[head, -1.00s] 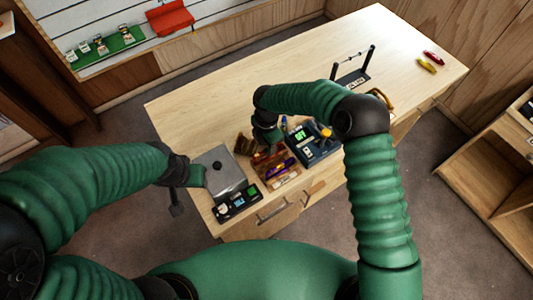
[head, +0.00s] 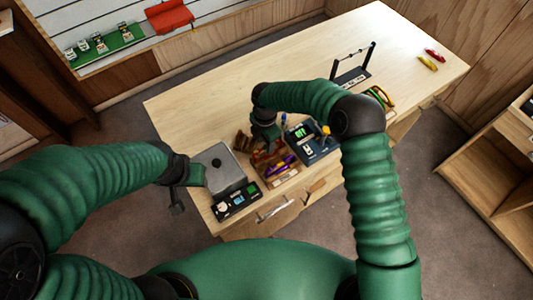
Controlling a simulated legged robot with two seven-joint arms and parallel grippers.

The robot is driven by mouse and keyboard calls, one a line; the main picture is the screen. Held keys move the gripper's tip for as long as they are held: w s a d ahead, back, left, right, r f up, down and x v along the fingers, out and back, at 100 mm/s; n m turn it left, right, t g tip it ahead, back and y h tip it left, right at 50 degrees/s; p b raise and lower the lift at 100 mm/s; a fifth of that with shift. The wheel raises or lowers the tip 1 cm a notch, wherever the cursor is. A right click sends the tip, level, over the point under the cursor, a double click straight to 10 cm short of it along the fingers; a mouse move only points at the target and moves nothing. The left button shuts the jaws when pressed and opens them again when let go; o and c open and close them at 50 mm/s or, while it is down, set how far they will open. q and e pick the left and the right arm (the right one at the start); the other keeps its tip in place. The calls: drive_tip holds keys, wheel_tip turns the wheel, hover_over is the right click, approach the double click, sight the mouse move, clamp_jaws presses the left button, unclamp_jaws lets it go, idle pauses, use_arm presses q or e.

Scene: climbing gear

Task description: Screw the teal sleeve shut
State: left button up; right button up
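I cannot make out a teal sleeve; any such part is too small or hidden. My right gripper (head: 266,146) points down over the wooden tray (head: 282,181) of small coloured gear near the table's front edge. Its fingertips are partly hidden by my own arm and merge with the tray's contents, so I cannot tell what they hold. My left gripper (head: 177,207) hangs off the table's front left, beside a grey scale-like plate (head: 222,177). Its fingers are small and dark, and their opening is unclear.
A dark blue device (head: 318,150) with a green display stands right of the tray. A black panel (head: 237,201) lies at the front edge. A black rack (head: 352,74) and green-and-yellow loops (head: 380,97) are farther right. Red (head: 434,55) and yellow (head: 428,63) pieces lie far right. The table's back left is clear.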

drive_tip(key=shift+f+b, duration=0.6)
drive_tip(key=shift+f, duration=0.4)
drive_tip(key=shift+s+d, duration=0.15)
drive_tip(key=shift+s, duration=0.05)
wheel_tip(320, 180, up, 10)
drive_tip(key=p, duration=0.7)
drive_tip(key=shift+r, duration=0.15)
